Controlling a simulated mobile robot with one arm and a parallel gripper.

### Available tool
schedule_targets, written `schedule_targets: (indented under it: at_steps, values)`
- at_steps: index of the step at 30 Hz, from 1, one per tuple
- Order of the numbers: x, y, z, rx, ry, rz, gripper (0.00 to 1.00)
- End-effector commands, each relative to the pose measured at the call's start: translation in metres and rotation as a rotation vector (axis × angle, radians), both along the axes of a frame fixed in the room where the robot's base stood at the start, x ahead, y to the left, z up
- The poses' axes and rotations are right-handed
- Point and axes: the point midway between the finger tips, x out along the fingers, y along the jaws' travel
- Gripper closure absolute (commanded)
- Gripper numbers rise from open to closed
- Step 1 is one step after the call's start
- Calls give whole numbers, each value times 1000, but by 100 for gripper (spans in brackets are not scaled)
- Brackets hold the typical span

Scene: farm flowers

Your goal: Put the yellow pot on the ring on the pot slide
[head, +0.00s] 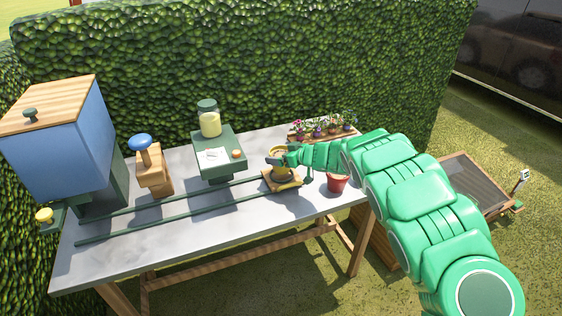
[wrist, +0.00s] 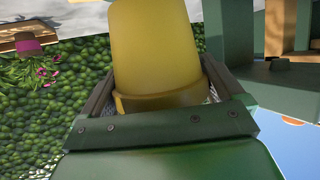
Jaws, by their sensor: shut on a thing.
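The yellow pot (head: 279,168) is at the right end of the green rails, at the wooden pot slide (head: 297,183). It stands roughly upright over the slide's middle. The ring is mostly hidden by the pot, and I cannot tell whether the pot touches it. My gripper (head: 279,155) comes from the right and is shut on the pot's upper part. In the wrist view the yellow pot (wrist: 155,45) appears rim-down in the picture, between the two fingers of my gripper (wrist: 155,90).
A red pot (head: 338,183) stands close right of the slide. A flower tray (head: 322,136) is behind. A green stand (head: 221,160) with a jar (head: 209,120), a blue-knobbed wooden press (head: 148,165) and a blue hopper (head: 60,145) stand left. The green rails (head: 170,220) are clear.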

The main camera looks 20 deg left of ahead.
Motion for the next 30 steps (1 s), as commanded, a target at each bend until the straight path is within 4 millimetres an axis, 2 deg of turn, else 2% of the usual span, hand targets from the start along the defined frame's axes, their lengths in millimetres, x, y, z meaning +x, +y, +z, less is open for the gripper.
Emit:
schedule_targets:
  at_steps: [3,6,19,20,30]
  values:
    - [-1,0,-20,0,4,-2,46]
    - [-1,0,-27,0,0,-1,46]
    - [0,0,-31,0,-1,-2,46]
    - [0,0,-31,-1,-2,-1,2]
    - [-1,0,-30,-1,-2,-1,0]
